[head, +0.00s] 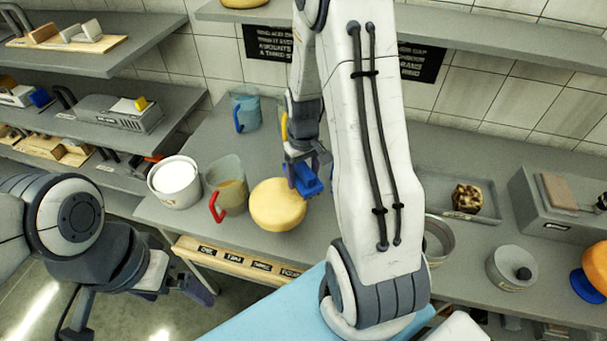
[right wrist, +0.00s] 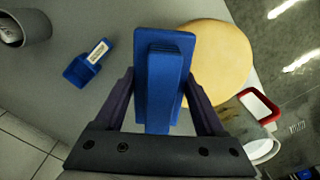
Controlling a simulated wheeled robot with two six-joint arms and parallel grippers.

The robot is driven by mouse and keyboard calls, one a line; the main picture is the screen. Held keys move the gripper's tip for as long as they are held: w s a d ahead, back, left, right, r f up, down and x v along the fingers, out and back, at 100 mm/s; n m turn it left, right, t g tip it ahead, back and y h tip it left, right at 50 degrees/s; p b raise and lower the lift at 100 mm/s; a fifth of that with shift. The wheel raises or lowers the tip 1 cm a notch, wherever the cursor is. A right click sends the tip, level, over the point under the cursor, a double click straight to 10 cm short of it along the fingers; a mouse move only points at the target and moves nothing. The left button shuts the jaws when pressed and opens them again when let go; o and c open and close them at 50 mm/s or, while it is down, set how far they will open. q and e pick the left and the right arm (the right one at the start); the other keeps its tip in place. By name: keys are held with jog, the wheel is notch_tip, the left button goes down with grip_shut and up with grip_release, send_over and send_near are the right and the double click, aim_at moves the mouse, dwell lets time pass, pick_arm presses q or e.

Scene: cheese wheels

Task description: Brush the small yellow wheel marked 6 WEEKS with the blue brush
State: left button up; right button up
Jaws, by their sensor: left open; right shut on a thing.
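The small yellow wheel (head: 278,208) lies flat on the grey counter, right of the red-handled jug. No 6 WEEKS marking is readable on it. My right gripper (head: 307,164) is shut on the blue brush (head: 307,182), at the wheel's right edge. In the right wrist view the brush (right wrist: 165,75) sits between my fingers and overlaps the left side of the wheel (right wrist: 228,55). I cannot tell whether the brush touches the wheel. My left gripper (head: 178,287) is open and empty, low at the left, in front of the counter.
The red-handled jug (head: 230,187) and a white pot (head: 175,182) stand left of the wheel. A blue-handled jug (head: 245,112) stands behind. A blue scoop (right wrist: 83,70) lies on the counter in the right wrist view. My right arm hides the counter's middle.

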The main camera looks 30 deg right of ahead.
jog(key=shift+f+b, duration=0.55)
jog(key=shift+f, duration=0.25)
